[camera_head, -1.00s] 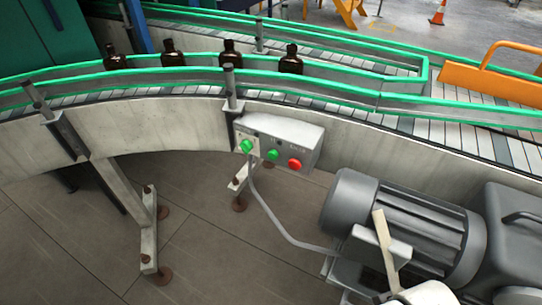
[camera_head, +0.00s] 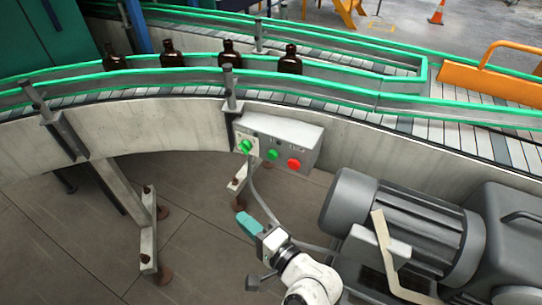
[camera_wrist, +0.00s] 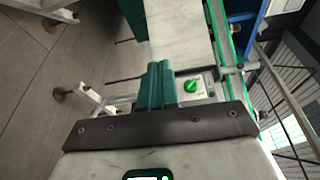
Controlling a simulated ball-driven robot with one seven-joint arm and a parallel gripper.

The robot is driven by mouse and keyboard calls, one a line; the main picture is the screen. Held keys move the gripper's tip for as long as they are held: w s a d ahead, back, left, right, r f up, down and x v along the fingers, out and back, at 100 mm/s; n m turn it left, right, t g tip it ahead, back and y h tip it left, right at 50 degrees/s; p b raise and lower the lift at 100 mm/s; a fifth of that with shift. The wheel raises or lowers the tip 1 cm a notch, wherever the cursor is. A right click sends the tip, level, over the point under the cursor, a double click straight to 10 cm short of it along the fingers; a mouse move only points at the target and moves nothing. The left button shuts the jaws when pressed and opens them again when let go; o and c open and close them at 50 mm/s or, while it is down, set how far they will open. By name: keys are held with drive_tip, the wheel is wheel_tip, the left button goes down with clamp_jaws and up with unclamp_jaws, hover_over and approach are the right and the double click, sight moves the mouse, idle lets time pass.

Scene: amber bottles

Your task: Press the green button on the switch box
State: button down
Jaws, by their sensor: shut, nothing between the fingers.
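The grey switch box (camera_head: 279,144) is mounted on the side of the conveyor. Its face carries a green button (camera_head: 246,146) on a pale plate at the left, a second green button (camera_head: 272,155), and a red button (camera_head: 294,164). My gripper (camera_head: 245,221), with teal fingers, is below the box and apart from it. In the wrist view its shut fingers (camera_wrist: 160,68) point past the left of a green button (camera_wrist: 191,86) and hide part of the box. The red button cannot be made out there.
A grey motor (camera_head: 400,225) stands close to the right of my arm. The curved conveyor (camera_head: 150,130) with green rails carries several amber bottles (camera_head: 230,54). A grey cable (camera_head: 265,205) hangs below the box, behind my gripper. The floor (camera_head: 90,245) at left is mostly clear, apart from conveyor legs.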

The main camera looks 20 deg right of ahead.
sight(272, 155)
drive_tip(key=w+d+r+m+t+h, duration=0.1)
drive_tip(key=w+m+t+h, duration=0.1)
drive_tip(key=m, duration=0.7)
drive_tip(key=w+r+m+t+h, duration=0.2)
drive_tip(key=m+t+h, duration=0.2)
drive_tip(key=m+h, duration=0.3)
drive_tip(key=shift+w+d+r+m, duration=0.3)
drive_tip(key=shift+w+d+m, duration=0.05)
drive_tip(key=shift+m, duration=0.55)
drive_tip(key=w+d+b, duration=0.1)
drive_tip(key=w+d, duration=0.5)
drive_tip(key=shift+w+d, duration=0.15)
drive_tip(key=shift+w+d+b, duration=0.1)
drive_tip(key=shift+b, duration=0.2)
idle(0.6)
drive_tip(key=shift+w+d, duration=0.15)
drive_tip(key=shift+d, duration=0.05)
